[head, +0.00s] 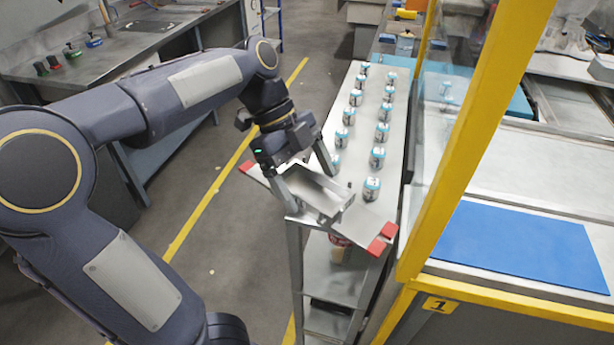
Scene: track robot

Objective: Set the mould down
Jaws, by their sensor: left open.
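The mould (318,189) is a grey metal trough at the near end of a narrow metal trolley top. My left gripper (311,191) comes down over it from the upper left. Its two fingers are apart, one on each side of the mould; I cannot tell whether they touch it. The mould appears to rest on or just above the near end of the trolley, where red corner pieces (377,246) show. The gripper body hides part of its far side. My right gripper is not in view.
Several small white and teal jars (377,157) stand in two rows along the trolley top (362,190), close behind the mould. A yellow post (470,130) and a bench with a blue mat (520,245) are at the right. Floor is clear at the left of the trolley.

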